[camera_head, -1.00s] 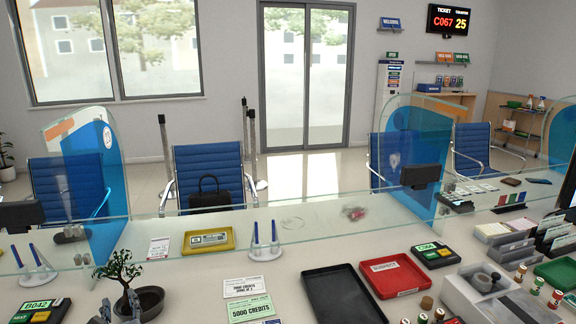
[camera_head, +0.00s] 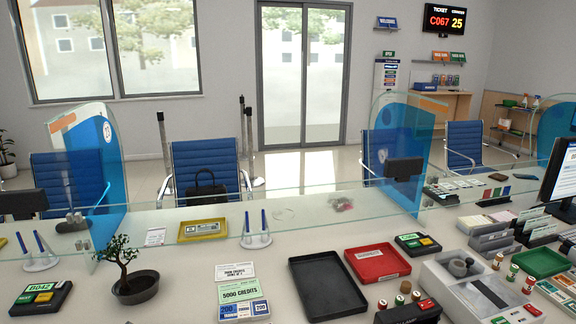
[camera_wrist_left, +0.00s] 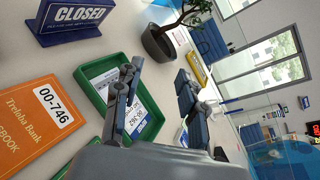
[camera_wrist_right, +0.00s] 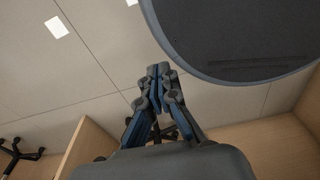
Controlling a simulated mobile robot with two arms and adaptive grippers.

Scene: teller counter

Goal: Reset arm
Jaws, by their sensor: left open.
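My left gripper (camera_wrist_left: 158,82) shows in the left wrist view, its two fingers spread apart with nothing between them. It is above the counter, over a green tray (camera_wrist_left: 92,84) that holds a white numbered card. My right gripper (camera_wrist_right: 158,74) shows in the right wrist view with its fingertips together and nothing visible held. Below it are floor tiles, wooden panels and a dark rounded surface. Neither gripper shows in the head view.
The counter carries a potted bonsai (camera_head: 136,287), a black tray (camera_head: 326,284), a red tray (camera_head: 376,262) and a grey stamp holder (camera_head: 470,292). A glass screen (camera_head: 300,216) runs along its far side.

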